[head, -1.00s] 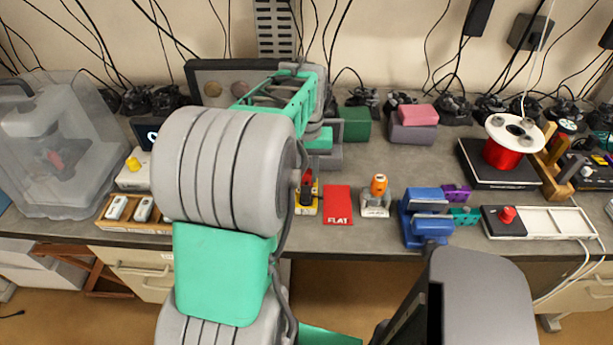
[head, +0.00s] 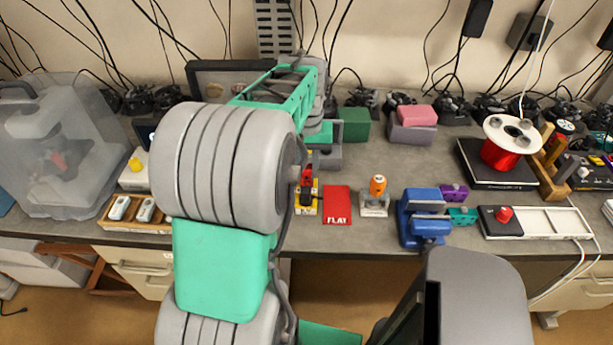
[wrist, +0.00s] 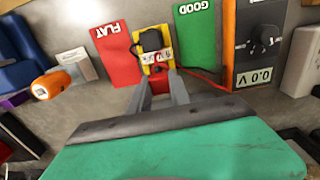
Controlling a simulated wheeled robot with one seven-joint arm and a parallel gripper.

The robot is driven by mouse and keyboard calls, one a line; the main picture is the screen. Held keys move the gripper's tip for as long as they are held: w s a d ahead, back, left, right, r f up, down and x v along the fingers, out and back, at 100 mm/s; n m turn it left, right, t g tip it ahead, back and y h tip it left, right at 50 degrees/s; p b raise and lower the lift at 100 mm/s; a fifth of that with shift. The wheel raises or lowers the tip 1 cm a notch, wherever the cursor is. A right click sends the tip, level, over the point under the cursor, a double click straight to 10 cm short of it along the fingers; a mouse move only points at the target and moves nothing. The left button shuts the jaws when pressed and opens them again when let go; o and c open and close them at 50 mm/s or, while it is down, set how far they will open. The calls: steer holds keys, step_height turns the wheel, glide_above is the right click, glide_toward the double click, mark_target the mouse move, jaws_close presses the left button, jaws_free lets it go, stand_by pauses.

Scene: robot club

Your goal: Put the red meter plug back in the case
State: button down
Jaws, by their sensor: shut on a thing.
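In the wrist view my gripper (wrist: 163,80) is shut at the near edge of a small yellow holder (wrist: 165,68) with a black part in it. A bit of red, the red meter plug (wrist: 160,66), shows at the fingertips, mostly hidden by them. A red lead (wrist: 205,79) runs from there toward the orange-edged meter (wrist: 257,50), which has a black dial and reads 0.0 V. In the head view red and black parts (head: 307,185) show over the yellow holder (head: 306,208); my arm hides the gripper. I cannot tell which thing is the case.
A red FLAT card (head: 337,205) and a green GOOD card (wrist: 195,35) flank the holder. An orange-topped item (head: 377,187) and a blue vise (head: 424,215) stand to the right. A translucent box (head: 100,110) stands at far left.

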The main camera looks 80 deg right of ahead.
mark_target(307, 166)
steer(key=shift+r+p, duration=1.4)
steer(key=shift+r, duration=0.4)
